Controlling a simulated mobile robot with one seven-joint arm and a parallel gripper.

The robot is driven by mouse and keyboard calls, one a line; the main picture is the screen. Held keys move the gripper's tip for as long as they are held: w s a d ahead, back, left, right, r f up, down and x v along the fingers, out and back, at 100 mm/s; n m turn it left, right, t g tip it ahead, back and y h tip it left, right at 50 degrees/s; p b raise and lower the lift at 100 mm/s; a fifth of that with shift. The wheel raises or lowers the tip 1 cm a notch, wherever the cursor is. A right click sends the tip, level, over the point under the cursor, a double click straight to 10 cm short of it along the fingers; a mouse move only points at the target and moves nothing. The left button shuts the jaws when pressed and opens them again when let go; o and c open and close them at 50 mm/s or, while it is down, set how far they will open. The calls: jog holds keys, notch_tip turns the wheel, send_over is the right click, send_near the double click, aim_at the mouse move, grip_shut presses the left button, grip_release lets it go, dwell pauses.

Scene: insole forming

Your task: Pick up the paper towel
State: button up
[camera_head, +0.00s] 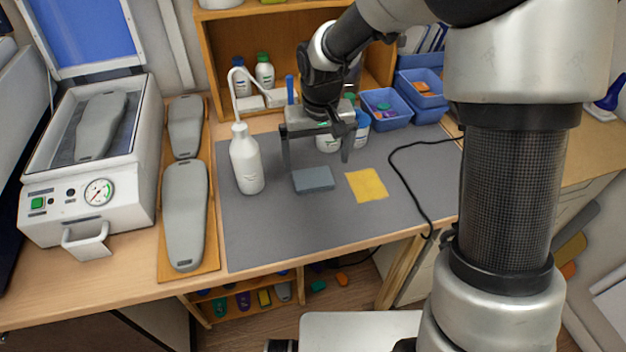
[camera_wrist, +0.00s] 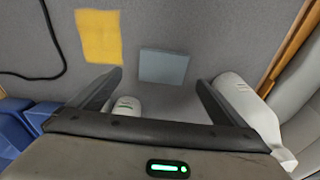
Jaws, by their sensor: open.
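A folded blue-grey square (camera_head: 313,180), which looks like the paper towel, lies flat on the grey mat (camera_head: 280,235). It shows in the wrist view (camera_wrist: 163,66) just beyond my fingertips, roughly between them. A flat yellow square (camera_head: 367,185) lies to its right on the mat and at upper left in the wrist view (camera_wrist: 98,36). My gripper (camera_head: 317,166) points down above the blue-grey square, with its fingers spread wide and nothing between them. In the wrist view the two fingers (camera_wrist: 159,78) stand apart from the square.
A white wash bottle (camera_head: 246,160) stands close left of my gripper and near one finger in the wrist view (camera_wrist: 248,103). Jars (camera_head: 327,143) stand behind the gripper. Blue bins (camera_head: 387,108) and a black cable (camera_head: 405,185) are to the right. The mat's front is clear.

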aim_at(313, 178)
jog(key=shift+w+a+f, duration=0.1)
jog(key=shift+a+f, duration=0.05)
jog(key=shift+f, duration=0.85)
jog(key=shift+w+a+f, duration=0.1)
jog(key=shift+w+f, duration=0.05)
jog(key=shift+f, duration=0.9)
jog(key=shift+w+a+f, duration=0.1)
jog(key=shift+a+f, duration=0.05)
jog(key=shift+f, duration=0.85)
jog(key=shift+c, duration=0.4)
jog(key=c, duration=1)
